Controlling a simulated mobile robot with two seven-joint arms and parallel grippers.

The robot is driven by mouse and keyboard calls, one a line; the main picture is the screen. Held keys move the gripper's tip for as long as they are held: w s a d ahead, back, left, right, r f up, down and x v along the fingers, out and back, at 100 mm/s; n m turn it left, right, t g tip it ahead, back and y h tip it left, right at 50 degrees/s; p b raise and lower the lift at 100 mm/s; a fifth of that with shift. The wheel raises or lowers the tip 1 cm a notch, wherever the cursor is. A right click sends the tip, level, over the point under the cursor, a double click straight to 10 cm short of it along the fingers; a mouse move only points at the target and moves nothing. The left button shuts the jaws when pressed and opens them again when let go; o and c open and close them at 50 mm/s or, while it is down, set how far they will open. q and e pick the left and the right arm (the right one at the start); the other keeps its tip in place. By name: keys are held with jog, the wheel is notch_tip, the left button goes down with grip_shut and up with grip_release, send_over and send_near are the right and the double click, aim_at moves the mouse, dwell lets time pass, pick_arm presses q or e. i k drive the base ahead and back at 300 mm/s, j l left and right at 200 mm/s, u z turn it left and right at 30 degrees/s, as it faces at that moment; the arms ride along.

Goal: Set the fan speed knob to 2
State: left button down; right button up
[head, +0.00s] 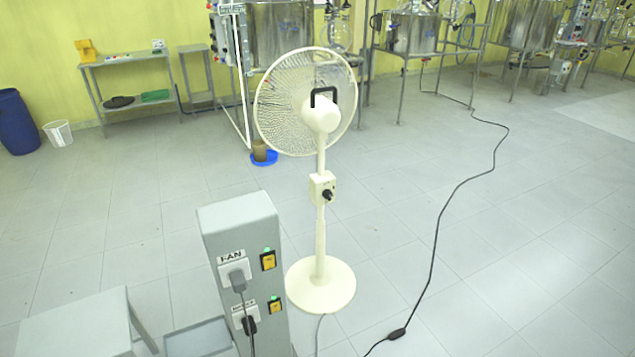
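A cream pedestal fan (320,115) stands upright on a round base in the middle of the head view, with its back and motor housing towards me. A small control box (318,187) sits on its pole and carries a black knob (327,194). The knob's markings and pointer are too small to read. Neither of my grippers shows in the head view.
A grey power post (240,225) stands in front left of the fan, with plugged-in cords and lit orange switches. A grey bench (75,325) is at lower left. A black cable (437,240) runs along the floor at right. Floor right of the fan is otherwise open.

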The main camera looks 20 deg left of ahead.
aim_at(327, 193)
jog(key=i+l, duration=0.15)
jog(key=i, duration=0.2)
jog(key=i+l+u, duration=0.25)
jog(key=i, duration=0.15)
jog(key=i+l+u, duration=0.25)
jog(key=i+l, duration=0.05)
jog(key=i, duration=0.1)
